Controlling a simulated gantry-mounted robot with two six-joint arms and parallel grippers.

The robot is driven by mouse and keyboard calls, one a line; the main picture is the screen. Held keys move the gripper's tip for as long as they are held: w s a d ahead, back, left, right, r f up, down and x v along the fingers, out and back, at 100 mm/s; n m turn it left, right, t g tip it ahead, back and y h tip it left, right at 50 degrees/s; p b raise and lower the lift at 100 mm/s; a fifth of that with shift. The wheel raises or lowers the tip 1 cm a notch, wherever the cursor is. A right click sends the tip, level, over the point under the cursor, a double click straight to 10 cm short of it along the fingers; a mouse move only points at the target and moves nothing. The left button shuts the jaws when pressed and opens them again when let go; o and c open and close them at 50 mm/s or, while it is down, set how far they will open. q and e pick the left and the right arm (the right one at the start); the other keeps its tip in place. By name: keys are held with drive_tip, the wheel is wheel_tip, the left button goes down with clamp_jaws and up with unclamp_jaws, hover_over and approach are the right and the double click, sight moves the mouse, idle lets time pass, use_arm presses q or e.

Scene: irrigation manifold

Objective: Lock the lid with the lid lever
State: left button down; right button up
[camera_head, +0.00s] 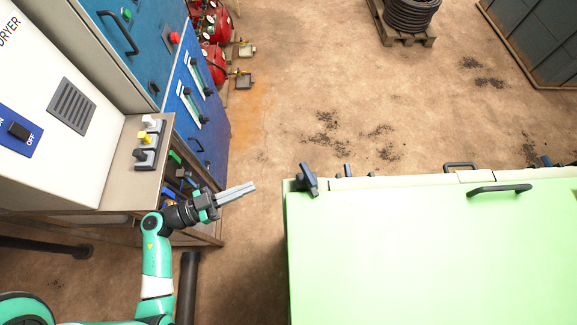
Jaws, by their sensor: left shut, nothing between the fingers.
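A light green lid (420,255) covers a large box at the lower right and looks closed. A dark blue lever (308,180), which looks like the lid lever, stands at the lid's far left corner. Whether it engages the lid cannot be told. My left gripper (250,187) is shut and empty, to the left of the lever and apart from it, with its fingers pointing right. My right gripper is not in view.
A dark handle (500,188) sits on the lid near its far edge. A white dryer panel with an off switch (18,131) and a blue cabinet (135,45) stand at left. A metal shelf with switches (146,145) is close behind my left arm. Floor shows beyond the box.

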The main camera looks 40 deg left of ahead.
sight(309, 181)
use_arm(q)
drive_tip(key=x, duration=1.2)
drive_tip(key=shift+w+d+b, duration=0.25)
drive_tip(key=shift+w+b, duration=0.05)
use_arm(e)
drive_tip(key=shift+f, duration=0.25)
